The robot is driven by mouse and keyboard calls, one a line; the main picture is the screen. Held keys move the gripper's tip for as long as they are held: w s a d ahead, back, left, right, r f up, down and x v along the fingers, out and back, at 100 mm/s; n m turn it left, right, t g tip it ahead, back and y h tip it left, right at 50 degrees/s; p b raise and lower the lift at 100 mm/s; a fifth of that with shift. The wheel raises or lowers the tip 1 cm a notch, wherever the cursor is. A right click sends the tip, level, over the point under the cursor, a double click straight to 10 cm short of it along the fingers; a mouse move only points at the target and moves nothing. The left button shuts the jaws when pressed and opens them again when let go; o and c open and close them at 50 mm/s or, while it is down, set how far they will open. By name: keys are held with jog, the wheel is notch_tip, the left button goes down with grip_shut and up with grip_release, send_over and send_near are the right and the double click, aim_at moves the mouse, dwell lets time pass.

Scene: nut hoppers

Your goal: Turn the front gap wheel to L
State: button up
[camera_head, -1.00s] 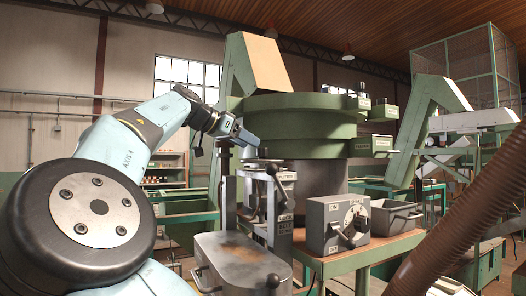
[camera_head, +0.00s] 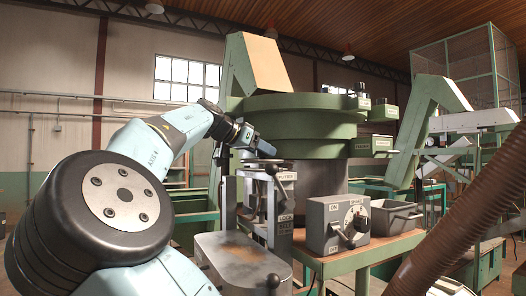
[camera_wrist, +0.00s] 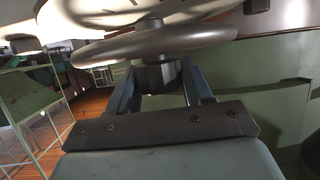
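A metal handwheel (camera_wrist: 160,42) with a smooth silver rim spans the top of the wrist view, and a dark hub block (camera_wrist: 160,76) hangs below it. I take it for the front gap wheel; no L mark is readable. My gripper (camera_wrist: 160,70) has its two blue fingers apart, one on each side of the dark block. I cannot make out firm contact. In the head view my gripper (camera_head: 268,149) is at the top of the grey press frame (camera_head: 282,195), below the green hopper bowl (camera_head: 300,120). The wheel is not clear there.
A grey switch box (camera_head: 338,225) with a dial and lever and a grey bin (camera_head: 397,217) stand on the green-edged table right of the press. A grey lidded box (camera_head: 235,262) is in front. A brown ribbed hose (camera_head: 470,215) crosses the right foreground.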

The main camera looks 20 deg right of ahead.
jog(key=shift+c, duration=1.4)
jog(key=shift+d, duration=0.1)
jog(key=shift+c, duration=0.6)
jog(key=shift+a+n+t, duration=0.2)
jog(key=shift+n+t, duration=0.2)
jog(key=shift+t, duration=0.1)
jog(key=n+t+y, duration=0.3)
jog(key=n+t, duration=0.1)
jog(key=shift+n+y, duration=0.3)
jog(key=shift+n, duration=0.1)
jog(key=shift+w+n+t+y, duration=0.1)
jog(key=shift+n+t+y, duration=0.8)
jog(key=shift+n, duration=0.1)
jog(key=shift+n+t+y, duration=0.8)
jog(key=shift+n+y, duration=1)
jog(key=shift+y, duration=0.2)
jog(key=o, duration=0.7)
